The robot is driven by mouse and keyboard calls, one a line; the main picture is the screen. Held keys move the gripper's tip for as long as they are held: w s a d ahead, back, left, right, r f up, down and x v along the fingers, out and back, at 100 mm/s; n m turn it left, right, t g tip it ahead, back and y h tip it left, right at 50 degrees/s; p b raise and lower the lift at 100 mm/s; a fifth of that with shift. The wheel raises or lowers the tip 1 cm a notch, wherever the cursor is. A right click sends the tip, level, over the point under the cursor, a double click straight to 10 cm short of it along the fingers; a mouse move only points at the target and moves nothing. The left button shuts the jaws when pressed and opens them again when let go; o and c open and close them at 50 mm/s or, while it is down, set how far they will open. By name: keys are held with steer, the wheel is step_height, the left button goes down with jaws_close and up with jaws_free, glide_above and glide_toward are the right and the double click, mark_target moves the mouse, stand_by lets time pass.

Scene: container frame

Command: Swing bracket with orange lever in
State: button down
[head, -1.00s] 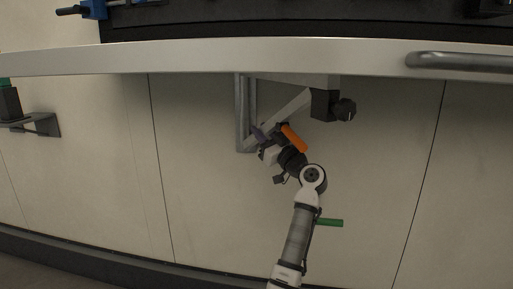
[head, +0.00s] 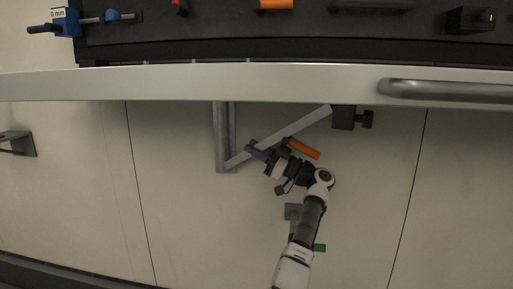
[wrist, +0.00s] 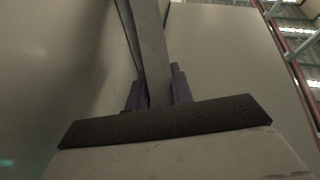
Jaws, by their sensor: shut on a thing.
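The bracket hangs under the table, with a grey upright post (head: 224,140) and a slanting grey bar (head: 309,122) rising right to a black block with a knob (head: 345,118). In the head view an orange lever (head: 303,149) shows just right of the jaws; its mount is hidden by my wrist. My gripper (head: 259,151) has purple fingers closed around the slanting bar near its lower end. The wrist view shows the bar (wrist: 151,50) passing between the two fingers (wrist: 156,95).
The table's pale front edge (head: 180,84) runs above the bracket, with a grey handle (head: 445,88) at right. A small dark bracket (head: 18,143) is on the wall at left. A green piece (head: 320,247) shows beside my arm.

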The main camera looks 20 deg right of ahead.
steer(key=shift+w, duration=0.1)
steer(key=c, duration=1.2)
jaws_free()
steer(key=shift+a, duration=0.1)
steer(key=shift+c, duration=0.2)
steer(key=v, duration=1.4)
